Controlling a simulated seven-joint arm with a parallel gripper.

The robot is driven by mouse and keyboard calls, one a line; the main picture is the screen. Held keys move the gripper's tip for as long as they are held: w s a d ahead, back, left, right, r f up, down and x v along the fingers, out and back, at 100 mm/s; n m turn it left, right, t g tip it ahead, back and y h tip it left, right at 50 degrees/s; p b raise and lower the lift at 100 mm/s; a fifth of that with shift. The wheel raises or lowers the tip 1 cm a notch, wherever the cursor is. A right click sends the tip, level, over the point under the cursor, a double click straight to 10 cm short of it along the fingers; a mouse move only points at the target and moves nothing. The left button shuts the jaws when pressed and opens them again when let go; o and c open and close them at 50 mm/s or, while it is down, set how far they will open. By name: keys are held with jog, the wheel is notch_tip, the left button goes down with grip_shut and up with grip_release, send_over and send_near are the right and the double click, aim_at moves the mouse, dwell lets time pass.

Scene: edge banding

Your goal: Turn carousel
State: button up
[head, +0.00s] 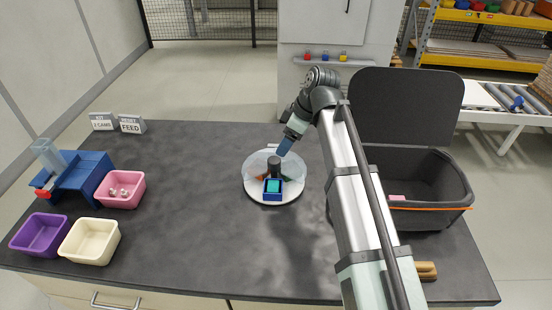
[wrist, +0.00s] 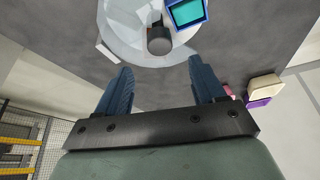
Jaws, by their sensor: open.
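The carousel (head: 255,191) is a round white disc with clear, tray-like sections and a dark knob (head: 274,163) at its centre. A blue box with a teal face (head: 273,188) sits at its near side. In the wrist view the carousel (wrist: 117,40) fills the top, with the knob (wrist: 159,45) just beyond the fingertips and the blue box (wrist: 187,13) behind it. My gripper (head: 282,151) is above the far side of the carousel, pointing down. In the wrist view my gripper (wrist: 160,70) has its two blue fingers wide apart with nothing between them.
A dark lidded bin (head: 425,185) stands right, behind my arm.

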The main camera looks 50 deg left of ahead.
aim_at(275, 160)
jog(key=x, duration=0.8)
jog(key=shift+a+f, duration=0.15)
jog(key=shift+f, duration=0.2)
jog(key=shift+s, duration=0.1)
grip_shut()
